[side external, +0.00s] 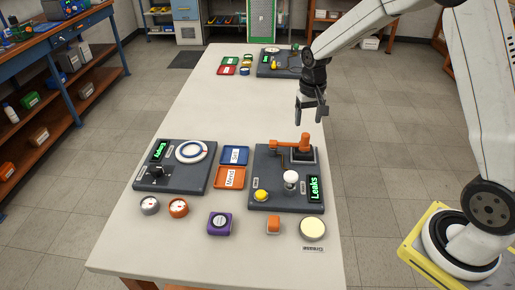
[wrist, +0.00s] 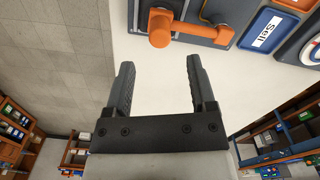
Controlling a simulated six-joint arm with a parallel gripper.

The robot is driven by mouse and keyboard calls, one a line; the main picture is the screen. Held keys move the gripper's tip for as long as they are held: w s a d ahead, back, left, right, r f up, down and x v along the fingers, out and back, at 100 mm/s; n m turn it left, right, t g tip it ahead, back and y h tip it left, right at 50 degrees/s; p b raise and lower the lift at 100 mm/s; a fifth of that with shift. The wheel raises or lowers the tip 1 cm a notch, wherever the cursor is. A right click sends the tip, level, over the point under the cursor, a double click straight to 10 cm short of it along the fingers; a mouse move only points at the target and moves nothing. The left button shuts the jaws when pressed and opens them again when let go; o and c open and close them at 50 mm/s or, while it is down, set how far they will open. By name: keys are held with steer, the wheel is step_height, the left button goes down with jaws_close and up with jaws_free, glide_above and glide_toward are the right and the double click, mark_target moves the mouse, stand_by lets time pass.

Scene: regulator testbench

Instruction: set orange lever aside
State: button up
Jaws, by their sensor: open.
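The orange lever (side external: 294,144) is mounted at the far edge of the right-hand dark panel (side external: 265,179). In the wrist view the orange lever (wrist: 166,27) shows at the top, beyond the fingertips. My gripper (side external: 312,116) hangs above the table, beyond the lever in the side view. It also shows in the wrist view (wrist: 160,70) with its two fingers wide apart and nothing between them. It is apart from the lever.
The right panel also carries a yellow knob (side external: 261,195), a white knob (side external: 290,177) and a "Leaks" display (side external: 314,189). A left panel (side external: 176,178), an orange tray (side external: 230,177) and a blue tray (side external: 235,155) stand beside it. The table's middle (side external: 220,105) is clear.

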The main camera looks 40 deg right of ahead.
mark_target(306, 134)
steer(key=shift+f, duration=3.25)
jaws_close()
